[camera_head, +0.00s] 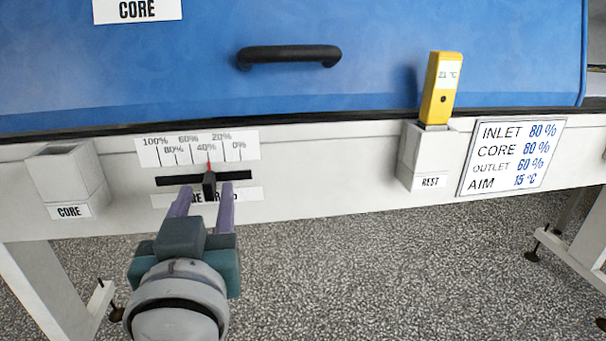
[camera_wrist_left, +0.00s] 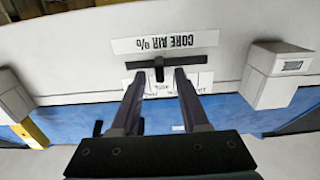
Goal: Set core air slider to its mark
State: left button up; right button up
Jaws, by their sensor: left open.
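The core air slider is a black knob (camera_head: 209,184) in a dark horizontal slot (camera_head: 236,175) on the white panel. Its red pointer stands at about the 40% mark on the scale plate (camera_head: 197,149), which runs from 100% at left to 0% at right. My left gripper (camera_head: 203,203) is open, its two purple fingers pointing at the panel on either side of the knob. In the wrist view the knob (camera_wrist_left: 159,72) shows between the open fingertips (camera_wrist_left: 159,76), with a gap on each side. The sign (camera_head: 511,157) reads CORE 80 %. My right gripper is out of view.
A yellow 21 °C probe (camera_head: 440,90) stands in the REST holder (camera_head: 423,155). An empty-looking CORE holder (camera_head: 66,177) is left of the scale. A blue cover with a black handle (camera_head: 288,55) is above. The panel between the slot and the REST holder is clear.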

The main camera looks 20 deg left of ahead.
pick_arm(q)
jog(key=shift+x, duration=0.85)
grip_shut()
dwell(0.8)
